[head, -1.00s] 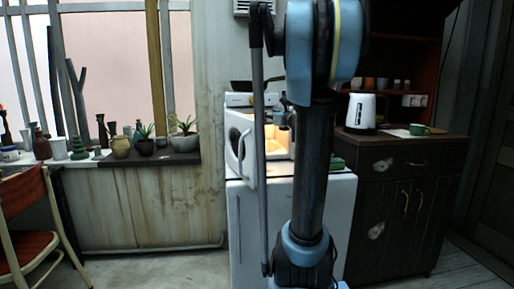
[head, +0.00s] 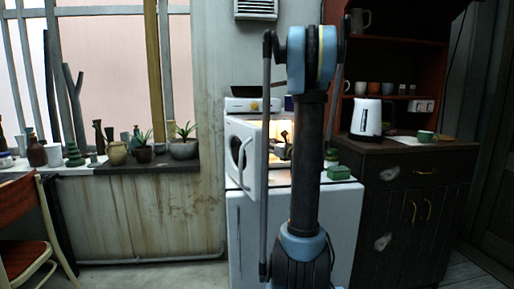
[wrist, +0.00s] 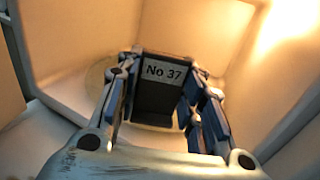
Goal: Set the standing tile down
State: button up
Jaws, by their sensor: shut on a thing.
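In the head view my gripper (head: 284,146) is at the lit opening of the white microwave (head: 240,122), partly hidden by my arm. The tile cannot be made out there.
The microwave's open door (head: 241,155) stands on the left of the opening. A white kettle (head: 367,118) stands on the dark cupboard at right.

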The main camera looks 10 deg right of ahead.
jog(key=x, duration=0.8)
jog(key=shift+w+a, duration=0.1)
jog(key=shift+w, duration=0.2)
jog(key=x, duration=0.2)
jog(key=shift+w+a, duration=0.15)
jog(key=shift+w, duration=0.15)
jog(key=shift+w+a+f, duration=0.1)
jog(key=shift+w+f, duration=0.15)
jog(key=shift+f, duration=0.4)
jog(key=shift+f, duration=0.65)
jog(key=o, duration=1)
jog(key=shift+o, duration=0.2)
